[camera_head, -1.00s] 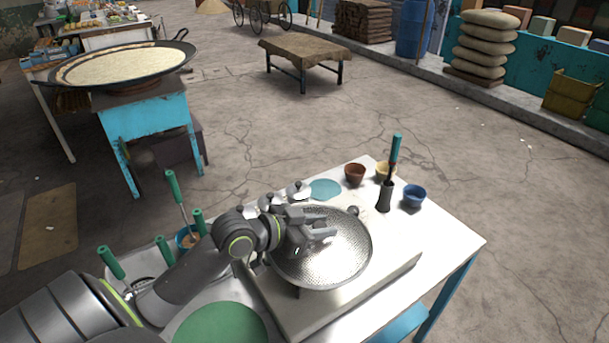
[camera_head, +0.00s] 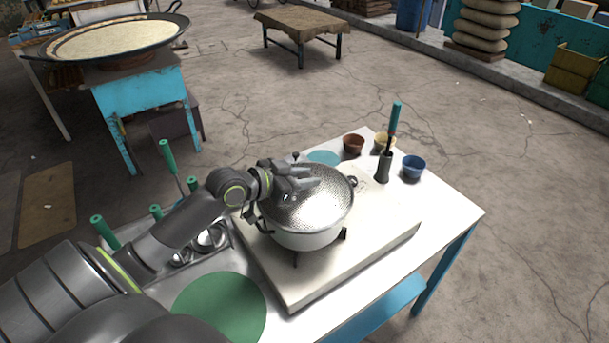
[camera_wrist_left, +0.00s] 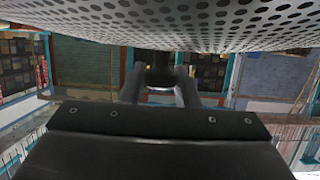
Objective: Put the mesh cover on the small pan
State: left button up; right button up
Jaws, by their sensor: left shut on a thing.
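The mesh cover (camera_head: 315,205) is a round, perforated silver disc. It sits over the small pan (camera_head: 305,239), a pale pot on a dark stand on the stove slab; I cannot tell whether it rests on the rim or hovers just above. My left gripper (camera_head: 302,186) is shut on the mesh cover near its far left part. In the left wrist view the perforated cover (camera_wrist_left: 190,22) fills the top, with the two fingers (camera_wrist_left: 160,88) reaching towards it. Much of the pan's rim is hidden under the cover. My right gripper is not in view.
The stove slab (camera_head: 335,270) lies on a white table (camera_head: 440,215). A brown bowl (camera_head: 353,145), a blue bowl (camera_head: 413,168) and a dark holder (camera_head: 384,168) with a teal-handled tool stand at the back right. A green disc (camera_head: 222,308) lies at the front left.

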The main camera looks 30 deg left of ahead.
pick_arm(q)
jog(key=shift+f, duration=0.65)
jog(key=shift+r, duration=0.1)
jog(key=shift+b, duration=0.3)
jog(key=shift+f+b, duration=0.45)
jog(key=shift+f, duration=0.2)
jog(key=o, duration=1.1)
jog(key=shift+o, duration=0.2)
